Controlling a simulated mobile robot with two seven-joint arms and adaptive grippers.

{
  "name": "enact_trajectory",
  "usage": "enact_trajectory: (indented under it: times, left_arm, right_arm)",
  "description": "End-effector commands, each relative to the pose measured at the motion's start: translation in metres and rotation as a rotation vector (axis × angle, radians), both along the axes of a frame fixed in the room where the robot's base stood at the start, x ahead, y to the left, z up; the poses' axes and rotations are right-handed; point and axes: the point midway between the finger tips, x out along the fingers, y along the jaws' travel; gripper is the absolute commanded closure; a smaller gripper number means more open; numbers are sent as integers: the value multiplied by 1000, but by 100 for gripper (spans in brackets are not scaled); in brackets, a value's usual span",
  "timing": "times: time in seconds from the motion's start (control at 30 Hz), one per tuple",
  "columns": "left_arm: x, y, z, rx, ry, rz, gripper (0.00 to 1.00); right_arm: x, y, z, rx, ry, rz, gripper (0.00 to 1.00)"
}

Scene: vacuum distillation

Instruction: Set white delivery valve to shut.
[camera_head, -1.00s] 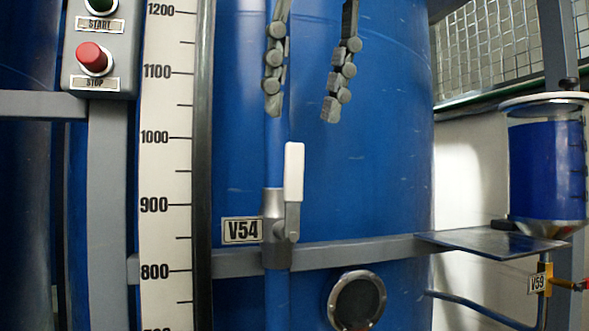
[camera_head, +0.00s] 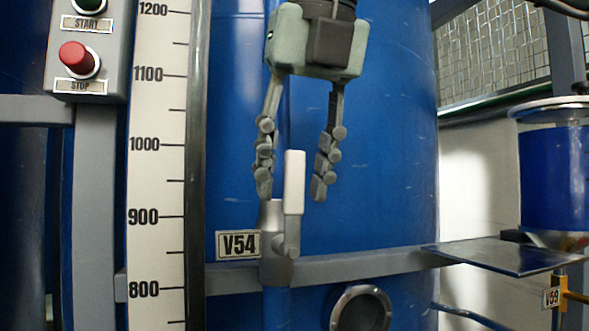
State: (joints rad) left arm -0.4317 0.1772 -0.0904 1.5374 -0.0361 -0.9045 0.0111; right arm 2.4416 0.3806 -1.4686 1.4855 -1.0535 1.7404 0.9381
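The white delivery valve has an upright white handle (camera_head: 294,182) on a grey valve body (camera_head: 273,240), fixed on a blue vertical pipe beside the V54 label (camera_head: 238,245). The handle stands in line with the pipe. My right gripper (camera_head: 291,194) hangs down from the top with its two fingers spread apart. The fingertips are at the height of the handle's upper part, one to each side of it in the picture. The gripper is open and holds nothing; I cannot tell whether it touches the handle. My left gripper is not in view.
A large blue tank (camera_head: 400,170) stands behind the valve. A grey horizontal rail (camera_head: 370,264) runs across it. A scale (camera_head: 158,180) and a box with a red STOP button (camera_head: 75,56) are at the left. A flat grey shelf (camera_head: 500,254) juts out at the right.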

Motion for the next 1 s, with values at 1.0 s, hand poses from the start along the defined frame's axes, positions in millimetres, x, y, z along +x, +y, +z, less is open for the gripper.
enact_trajectory:
  times: [1.0]
  left_arm:
    - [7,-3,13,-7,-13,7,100]
  right_arm:
    - [1,-3,-1,37,11,1,100]
